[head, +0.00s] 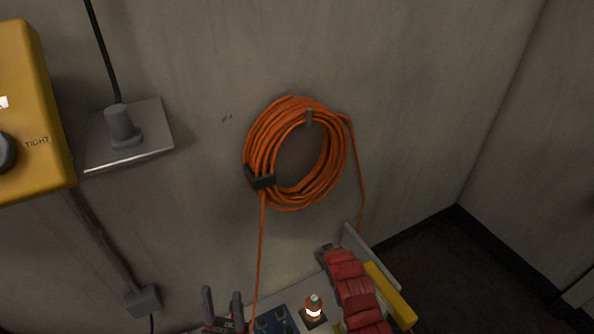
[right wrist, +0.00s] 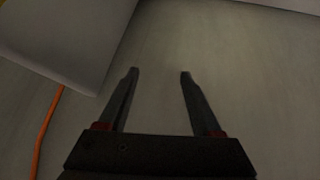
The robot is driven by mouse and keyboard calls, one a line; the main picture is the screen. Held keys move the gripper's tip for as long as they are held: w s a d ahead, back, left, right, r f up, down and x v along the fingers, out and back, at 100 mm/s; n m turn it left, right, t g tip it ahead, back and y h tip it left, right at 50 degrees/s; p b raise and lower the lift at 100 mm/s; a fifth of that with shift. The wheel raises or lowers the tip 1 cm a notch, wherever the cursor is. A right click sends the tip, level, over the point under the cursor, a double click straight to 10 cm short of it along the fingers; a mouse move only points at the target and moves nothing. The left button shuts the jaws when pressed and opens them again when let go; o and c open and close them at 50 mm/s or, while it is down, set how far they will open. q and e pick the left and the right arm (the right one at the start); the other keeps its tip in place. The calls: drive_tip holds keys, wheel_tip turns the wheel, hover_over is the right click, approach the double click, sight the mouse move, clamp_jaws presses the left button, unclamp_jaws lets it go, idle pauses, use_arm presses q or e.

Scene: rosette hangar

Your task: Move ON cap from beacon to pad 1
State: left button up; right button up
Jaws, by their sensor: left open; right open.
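My left gripper (head: 221,296) is at the bottom edge of the head view, its two dark fingers pointing up and apart, with nothing seen between them. My right gripper (right wrist: 159,74) is open and empty in the right wrist view, in front of a plain grey surface. I cannot make out any thing marked as the ON cap, the beacon or pad 1. A small orange thing with a white band and grey top (head: 314,312) stands on a dark square at the bottom, right of the left gripper; I cannot tell whether it belongs to the task.
A blue item (head: 274,321) lies between the left gripper and the orange thing. A red segmented bundle (head: 354,295) lies beside a yellow bar (head: 391,297). An orange cable coil (head: 295,153) hangs on the wall. A yellow box (head: 38,110) marked TIGHT is at left.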

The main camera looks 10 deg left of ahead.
drive_tip(key=s+a+f+g+h, duration=0.1)
drive_tip(key=s+a+g, duration=0.1)
drive_tip(key=s+g, duration=0.35)
drive_tip(key=g, duration=0.2)
hover_over(314, 298)
drive_tip(key=w, duration=0.1)
drive_tip(key=shift+w+d+r+n+h, duration=0.1)
drive_tip(key=shift+r+n+h, duration=0.2)
drive_tip(key=shift+n, duration=0.1)
drive_tip(key=shift+s+r+g, duration=0.15)
drive_tip(key=shift+s+g, duration=0.2)
drive_tip(key=shift+s, duration=0.2)
wheel_tip(314, 298, down, 8)
drive_tip(key=b, duration=0.6)
drive_tip(key=shift+f+b, duration=0.45)
drive_tip(key=shift+f, duration=0.1)
drive_tip(key=shift+r+p, duration=0.1)
drive_tip(key=shift+p, duration=0.2)
